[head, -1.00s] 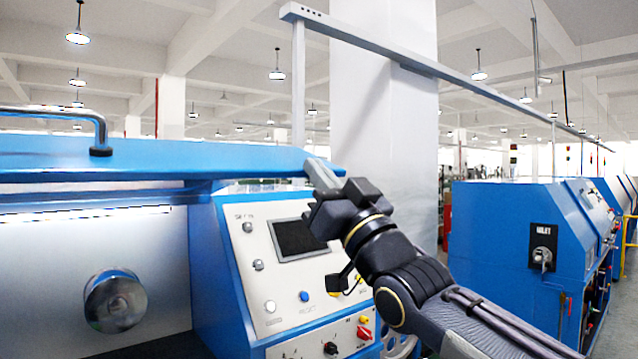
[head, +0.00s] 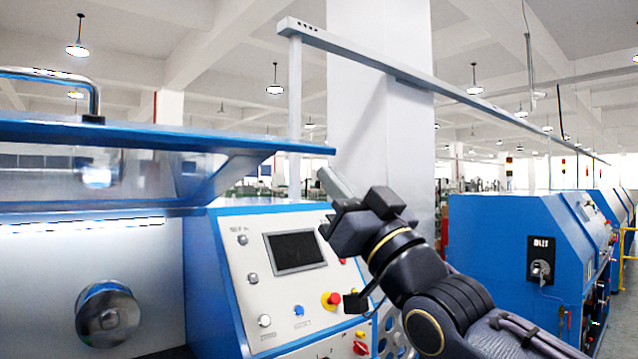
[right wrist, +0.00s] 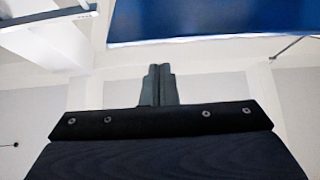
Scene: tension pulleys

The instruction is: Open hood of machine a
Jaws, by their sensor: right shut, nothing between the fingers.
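The blue hood (head: 160,135) of the machine runs across the left of the head view, with a chrome handle (head: 92,88) on top. It stands raised, with a gap beneath it. My right gripper (head: 326,176) is shut and empty, just below and beside the hood's right end; whether it touches the hood cannot be told. In the right wrist view the shut fingers (right wrist: 158,82) point up, with the hood's blue underside (right wrist: 200,20) above and to the right. My left gripper is not in view.
The control panel (head: 300,285) with a screen and buttons sits below my right gripper. A metal spool (head: 107,313) is inside the machine at left. Other blue machines (head: 500,260) stand at right. A white pillar (head: 378,110) rises behind.

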